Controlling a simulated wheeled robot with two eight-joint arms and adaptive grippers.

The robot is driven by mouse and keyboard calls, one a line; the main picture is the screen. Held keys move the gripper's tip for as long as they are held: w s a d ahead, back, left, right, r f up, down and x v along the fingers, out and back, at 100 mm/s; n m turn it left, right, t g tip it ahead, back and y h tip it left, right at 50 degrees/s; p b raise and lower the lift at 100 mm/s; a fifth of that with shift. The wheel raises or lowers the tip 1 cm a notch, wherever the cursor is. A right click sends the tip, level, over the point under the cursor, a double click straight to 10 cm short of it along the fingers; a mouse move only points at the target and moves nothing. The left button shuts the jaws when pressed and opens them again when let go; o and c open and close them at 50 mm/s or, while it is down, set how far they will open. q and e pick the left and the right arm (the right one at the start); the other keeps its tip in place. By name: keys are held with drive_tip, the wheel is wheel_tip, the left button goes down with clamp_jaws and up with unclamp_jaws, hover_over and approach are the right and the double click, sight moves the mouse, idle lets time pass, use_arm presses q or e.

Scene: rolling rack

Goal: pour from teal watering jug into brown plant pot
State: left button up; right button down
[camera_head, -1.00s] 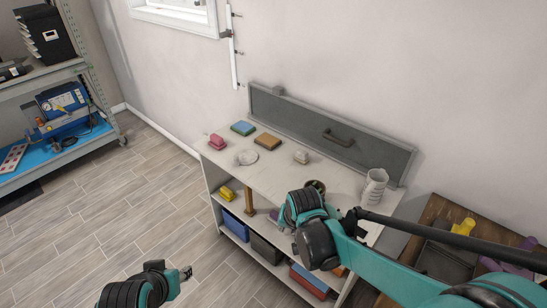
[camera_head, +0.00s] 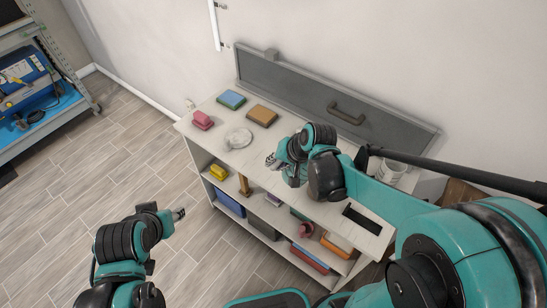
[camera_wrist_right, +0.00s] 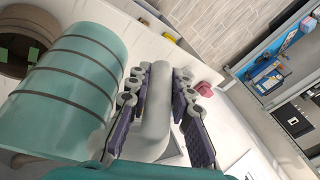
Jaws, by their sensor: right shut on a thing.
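The teal watering jug (camera_wrist_right: 70,85), with dark bands, fills the left of the right wrist view. Its pale grey handle (camera_wrist_right: 153,112) lies between the fingers of my right gripper (camera_wrist_right: 158,100), which is shut on it. The brown plant pot (camera_wrist_right: 22,42) shows at the upper left of that view, beyond the jug, partly cut off; green bits show inside. I cannot tell how far the jug is tilted. In the head view my right gripper (camera_head: 273,161) is over the rack top, and my arm hides jug and pot. My left gripper (camera_head: 179,213) is over the floor, its jaws unclear.
The white rack (camera_head: 215,118) carries a pink block (camera_head: 202,120), a blue-green block (camera_head: 231,99), a brown block (camera_head: 262,116) and a pale round dish (camera_head: 238,138). A white ribbed vase (camera_head: 390,171) stands at the right behind my arm. A grey panel (camera_head: 300,93) backs the top.

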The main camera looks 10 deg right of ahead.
drive_tip(key=shift+d+y+b, duration=0.3)
drive_tip(key=shift+y, duration=0.2)
drive_tip(key=d+y+b, duration=0.1)
drive_tip(key=y+b, duration=0.1)
drive_tip(key=d+r+m+t+y+b, duration=0.1)
drive_tip(key=y+b, duration=0.1)
drive_tip(key=d+y+b, duration=0.1)
drive_tip(key=y+b, duration=0.1)
drive_tip(key=b, duration=0.1)
drive_tip(key=shift+r+m+t, duration=0.25)
drive_tip(key=shift+m+t, duration=0.15)
drive_tip(key=shift+s+a+r+p, duration=0.1)
drive_tip(key=shift+a+r+p, duration=0.1)
drive_tip(key=shift+r+p, duration=0.2)
drive_tip(key=shift+d+r+y+b, duration=0.1)
drive_tip(key=shift+d+y+b, duration=0.2)
drive_tip(key=shift+y+b, duration=0.15)
drive_tip(key=shift+s+d+r+m+t+y+b, duration=0.2)
drive_tip(key=shift+d+r+m+t+y+b, duration=0.1)
drive_tip(key=shift+d+r+y+b, duration=0.4)
idle(1.3)
drive_tip(key=shift+s+d+r+m+t+y+b, duration=0.15)
drive_tip(key=shift+d+r+m+t+y+b, duration=0.2)
drive_tip(key=shift+d+r+y+b, duration=0.65)
idle(2.5)
